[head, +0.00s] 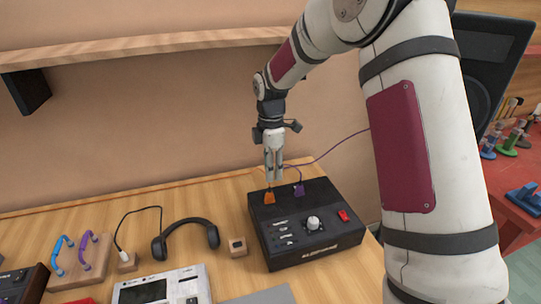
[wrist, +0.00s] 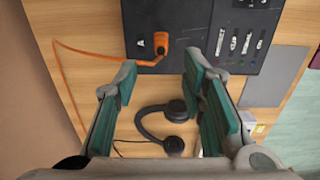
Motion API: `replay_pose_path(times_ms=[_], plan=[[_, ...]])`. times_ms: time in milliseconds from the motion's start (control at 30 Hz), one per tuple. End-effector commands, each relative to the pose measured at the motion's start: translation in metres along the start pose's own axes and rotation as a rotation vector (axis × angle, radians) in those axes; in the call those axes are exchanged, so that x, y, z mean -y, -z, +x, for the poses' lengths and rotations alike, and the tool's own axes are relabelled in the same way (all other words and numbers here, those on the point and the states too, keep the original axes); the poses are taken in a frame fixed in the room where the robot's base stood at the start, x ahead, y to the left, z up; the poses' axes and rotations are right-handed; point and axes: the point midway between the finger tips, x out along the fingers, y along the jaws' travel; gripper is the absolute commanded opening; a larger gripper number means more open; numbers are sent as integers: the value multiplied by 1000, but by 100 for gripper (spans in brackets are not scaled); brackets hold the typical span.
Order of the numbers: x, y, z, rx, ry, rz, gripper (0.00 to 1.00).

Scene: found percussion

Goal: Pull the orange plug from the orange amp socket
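The orange plug (head: 269,197) stands in the far left corner of the black amp (head: 338,242). Its socket is hidden under it. In the wrist view the orange plug (wrist: 161,45) shows at the top middle, just past the fingertips, with an orange cable (wrist: 72,50) curving off to the left. My gripper (head: 274,177) is above the orange plug in the head view, pointing down. In the wrist view my gripper (wrist: 157,70) has its teal-padded fingers spread wide with nothing between them. The plug looks apart from both fingers.
A purple plug (head: 299,190) with a purple cable stands in the amp just right of the orange one. Black headphones (head: 185,238), a small wooden block (head: 237,246) and a grey-white device (head: 165,288) lie left of the amp. A shelf (head: 140,46) runs along the wall above.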

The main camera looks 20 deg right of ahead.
Motion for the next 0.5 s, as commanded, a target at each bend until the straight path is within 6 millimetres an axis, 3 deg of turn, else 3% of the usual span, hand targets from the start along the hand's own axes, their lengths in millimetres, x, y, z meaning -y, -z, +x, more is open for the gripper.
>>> replay_pose_path(times_ms=[300, 500], plan=[[2, 0, 58, 0, 4, -1, 38], [1, 0, 82, 1, 2, 0, 38]])
